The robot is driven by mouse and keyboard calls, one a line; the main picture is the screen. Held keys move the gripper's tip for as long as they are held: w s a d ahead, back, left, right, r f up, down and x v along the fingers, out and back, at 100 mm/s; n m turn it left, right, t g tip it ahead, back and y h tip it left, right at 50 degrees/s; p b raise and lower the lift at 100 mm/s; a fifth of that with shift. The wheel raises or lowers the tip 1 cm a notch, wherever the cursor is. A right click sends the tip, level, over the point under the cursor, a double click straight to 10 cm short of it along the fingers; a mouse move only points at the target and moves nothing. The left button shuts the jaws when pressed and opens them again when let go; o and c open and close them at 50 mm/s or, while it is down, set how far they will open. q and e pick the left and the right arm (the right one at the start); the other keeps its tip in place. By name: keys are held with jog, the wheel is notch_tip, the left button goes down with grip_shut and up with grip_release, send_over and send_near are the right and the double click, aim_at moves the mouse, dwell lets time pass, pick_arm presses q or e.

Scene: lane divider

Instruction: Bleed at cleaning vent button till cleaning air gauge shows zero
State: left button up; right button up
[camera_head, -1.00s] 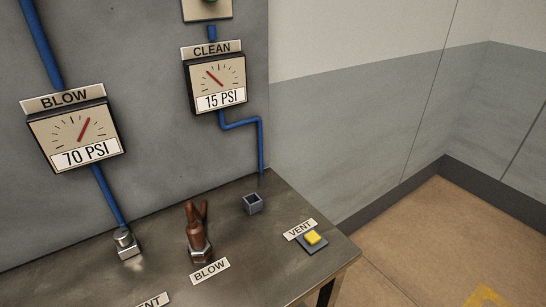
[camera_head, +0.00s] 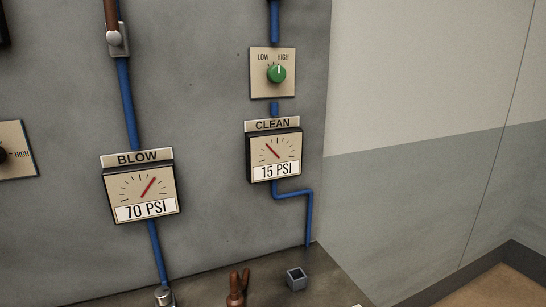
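The CLEAN gauge (camera_head: 273,155) hangs on the grey panel and reads 15 PSI, with its red needle pointing up and left. The yellow vent button is out of view below the frame; only a sliver of what may be its label shows at the bottom edge. A green knob (camera_head: 277,73) on a plate marked LOW and HIGH sits above the CLEAN gauge, joined to it by blue pipe. Neither of my grippers is in view.
The BLOW gauge (camera_head: 141,190) reads 70 PSI at left. A metal bench top (camera_head: 325,285) runs along the bottom, with a brown forked fitting (camera_head: 237,287) and a small square grey socket (camera_head: 296,278) on it. Open floor (camera_head: 490,288) lies at right.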

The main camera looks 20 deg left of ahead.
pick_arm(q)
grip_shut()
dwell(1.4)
